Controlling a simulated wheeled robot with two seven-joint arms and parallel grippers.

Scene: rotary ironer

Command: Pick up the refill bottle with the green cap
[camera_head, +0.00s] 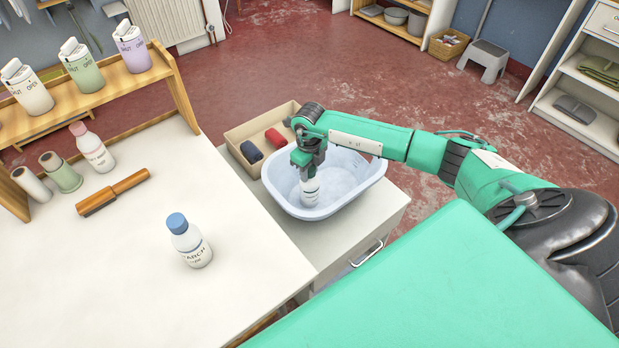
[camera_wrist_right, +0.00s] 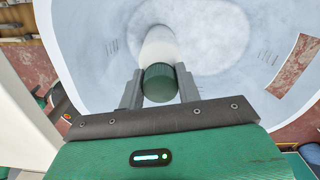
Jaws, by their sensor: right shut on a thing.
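The refill bottle with the green cap is white, and its body (camera_head: 310,190) shows below my right gripper (camera_head: 308,165) in the head view. The right gripper is shut on this bottle over the pale blue basin (camera_head: 350,190). In the right wrist view, the green cap (camera_wrist_right: 159,83) sits between the two fingers of the right gripper (camera_wrist_right: 159,88), and the white body points down into the basin. I cannot tell whether the bottle's base touches the basin floor. The gripper hides the cap in the head view. My left gripper is not in view.
A blue-capped bottle (camera_head: 189,241) stands on the white table (camera_head: 130,260). A pink-capped bottle (camera_head: 92,147), rolls and a wooden-handled tool (camera_head: 112,192) are farther left. A shelf (camera_head: 100,90) holds several dispensers.

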